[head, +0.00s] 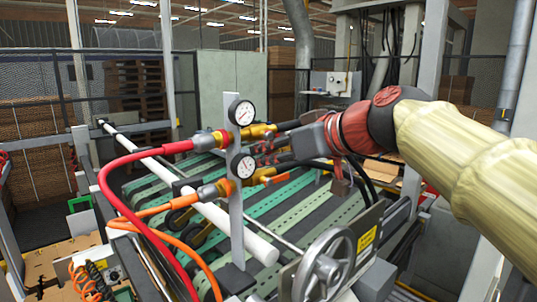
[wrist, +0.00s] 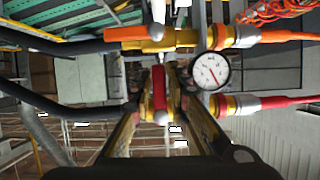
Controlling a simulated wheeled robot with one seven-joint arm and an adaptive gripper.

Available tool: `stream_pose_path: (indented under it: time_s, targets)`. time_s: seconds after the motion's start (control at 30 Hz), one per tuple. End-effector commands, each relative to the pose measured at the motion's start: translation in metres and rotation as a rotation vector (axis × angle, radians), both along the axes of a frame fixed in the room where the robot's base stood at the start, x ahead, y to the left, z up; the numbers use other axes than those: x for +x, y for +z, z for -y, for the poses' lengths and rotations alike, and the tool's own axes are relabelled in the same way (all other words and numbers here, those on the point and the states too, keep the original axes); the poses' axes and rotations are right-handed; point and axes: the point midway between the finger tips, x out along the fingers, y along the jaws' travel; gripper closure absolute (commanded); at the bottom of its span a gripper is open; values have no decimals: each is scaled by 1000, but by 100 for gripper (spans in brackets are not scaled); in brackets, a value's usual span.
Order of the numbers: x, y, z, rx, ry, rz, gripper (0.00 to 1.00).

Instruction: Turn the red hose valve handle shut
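The red hose (head: 135,162) runs to the upper brass valve (head: 258,131) on a grey post; it also shows at the right of the wrist view (wrist: 285,101). The red valve handle (wrist: 158,88) stands upright in the wrist picture, across the line of the hose. My gripper (wrist: 160,85) has one finger on each side of the handle, and the fingers look apart. Whether either finger touches it is unclear. In the head view my gripper (head: 275,146) reaches in from the right at the valves, hiding most of the handle.
An orange hose (head: 155,208) runs to a lower valve with an orange handle (head: 277,178), close beside my gripper. Two gauges (head: 242,112) (head: 244,166) sit on the post (head: 237,215). A handwheel (head: 325,268) and green-belted conveyor (head: 150,187) lie below.

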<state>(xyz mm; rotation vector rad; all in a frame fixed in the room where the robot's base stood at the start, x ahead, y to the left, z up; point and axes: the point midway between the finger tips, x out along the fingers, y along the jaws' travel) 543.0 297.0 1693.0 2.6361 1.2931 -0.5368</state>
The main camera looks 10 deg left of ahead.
Motion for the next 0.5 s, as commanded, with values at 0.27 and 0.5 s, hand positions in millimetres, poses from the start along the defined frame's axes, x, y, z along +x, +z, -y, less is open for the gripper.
stream_pose_path:
  time_s: [0.27, 0.5]
  targets:
    - [0, 0, 0, -1, -1, 1, 70]
    - [0, 0, 0, -1, 0, 2, 70]
